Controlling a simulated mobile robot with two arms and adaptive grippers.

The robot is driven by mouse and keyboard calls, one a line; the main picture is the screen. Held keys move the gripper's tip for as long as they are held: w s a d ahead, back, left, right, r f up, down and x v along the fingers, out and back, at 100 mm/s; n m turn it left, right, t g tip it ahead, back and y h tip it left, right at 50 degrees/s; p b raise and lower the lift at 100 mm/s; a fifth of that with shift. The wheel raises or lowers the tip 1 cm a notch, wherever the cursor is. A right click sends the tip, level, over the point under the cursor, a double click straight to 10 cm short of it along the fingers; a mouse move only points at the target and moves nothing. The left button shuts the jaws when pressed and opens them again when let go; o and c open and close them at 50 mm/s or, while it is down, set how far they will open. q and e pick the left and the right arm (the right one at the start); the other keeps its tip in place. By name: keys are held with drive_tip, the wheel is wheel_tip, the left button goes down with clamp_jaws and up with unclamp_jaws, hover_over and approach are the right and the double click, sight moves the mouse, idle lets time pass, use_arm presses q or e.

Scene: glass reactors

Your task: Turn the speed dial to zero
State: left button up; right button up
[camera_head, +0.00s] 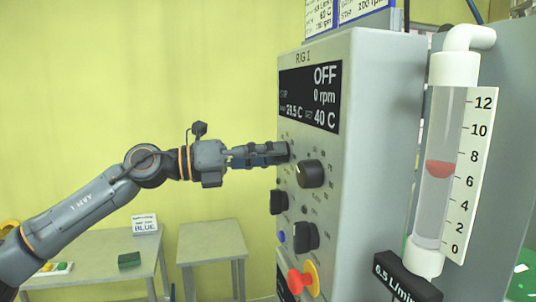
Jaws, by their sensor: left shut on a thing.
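The control panel of a grey cabinet marked RIG 1 (372,130) carries several black dials, and their small labels are too blurred to read. A black dial with a scale (311,173) sits below the display. My left gripper (284,153) reaches the panel from the left, at the upper-left dial position. Its fingers are shut on a dial there, which they hide almost wholly, so its pointer cannot be read. The display (310,97) reads OFF, 0 rpm, about 29.5 C and 40 C. My right gripper is not in view.
Two more black knobs, a left one (278,202) and a lower one (305,237), and a red and yellow button (303,280) stick out of the panel. A flow tube (440,200) with a red float stands at right. Low tables (210,243) stand behind my arm.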

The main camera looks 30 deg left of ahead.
use_arm(q)
drive_tip(key=shift+r+n+t+p, duration=0.1)
drive_tip(key=shift+n+t+p, duration=0.35)
drive_tip(key=shift+n, duration=3.85)
drive_tip(key=o, duration=1.2)
drive_tip(key=shift+s+g, duration=0.2)
drive_tip(key=shift+g, duration=0.05)
drive_tip(key=v, duration=1.1)
drive_tip(key=shift+s+a, duration=0.25)
drive_tip(key=shift+s, duration=0.1)
